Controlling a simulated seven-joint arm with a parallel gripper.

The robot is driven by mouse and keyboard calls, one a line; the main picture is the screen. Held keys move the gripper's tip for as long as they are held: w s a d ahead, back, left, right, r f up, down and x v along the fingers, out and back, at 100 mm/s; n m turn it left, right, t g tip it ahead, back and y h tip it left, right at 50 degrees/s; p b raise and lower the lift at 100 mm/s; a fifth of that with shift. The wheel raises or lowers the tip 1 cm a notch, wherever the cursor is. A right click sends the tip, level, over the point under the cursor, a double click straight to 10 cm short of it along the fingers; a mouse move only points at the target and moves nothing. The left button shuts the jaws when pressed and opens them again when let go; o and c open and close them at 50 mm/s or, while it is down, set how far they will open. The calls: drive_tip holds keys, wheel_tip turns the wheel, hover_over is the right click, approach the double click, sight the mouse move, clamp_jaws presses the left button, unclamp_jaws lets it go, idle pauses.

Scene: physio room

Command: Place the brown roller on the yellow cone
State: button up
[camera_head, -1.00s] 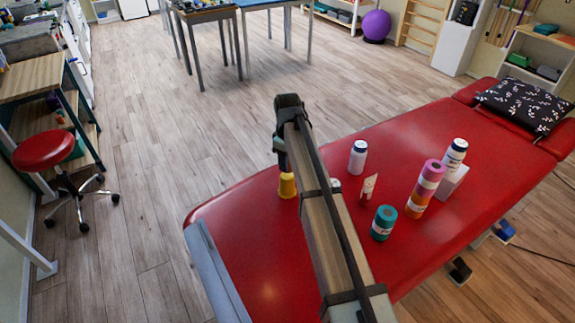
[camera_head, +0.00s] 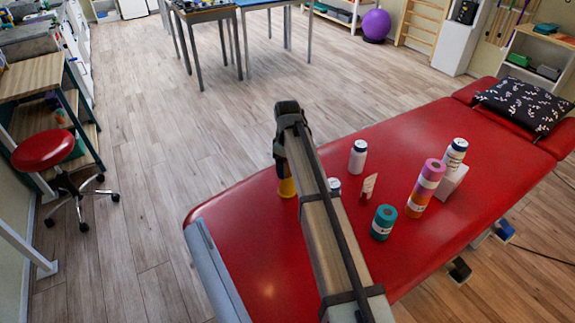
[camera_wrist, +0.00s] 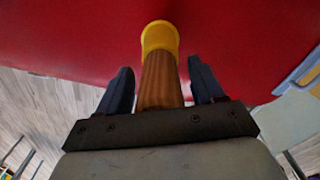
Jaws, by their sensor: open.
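The yellow cone (camera_head: 286,188) stands on the red treatment table near its left end, partly hidden by my arm. In the wrist view the cone (camera_wrist: 159,38) is straight beyond my gripper. The brown roller (camera_wrist: 161,82), with a wood-like grain, lies between my fingers, and its far end meets the cone. I cannot tell how firmly it sits there. My gripper (camera_wrist: 160,72) is open, with a gap on each side of the roller. In the head view my gripper (camera_head: 283,168) is just above the cone, and the roller is hidden.
The red table (camera_head: 240,232) also holds a white bottle (camera_head: 358,157), a small card (camera_head: 368,188), a teal roll (camera_head: 383,222), a pink-orange roll stack (camera_head: 426,188) and another bottle (camera_head: 454,155). A patterned pillow (camera_head: 522,102) lies at the far right. The table's front left is clear.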

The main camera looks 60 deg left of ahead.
wheel_tip(320, 180, up, 12)
drive_tip(key=shift+r, duration=0.15)
idle(0.5)
idle(0.4)
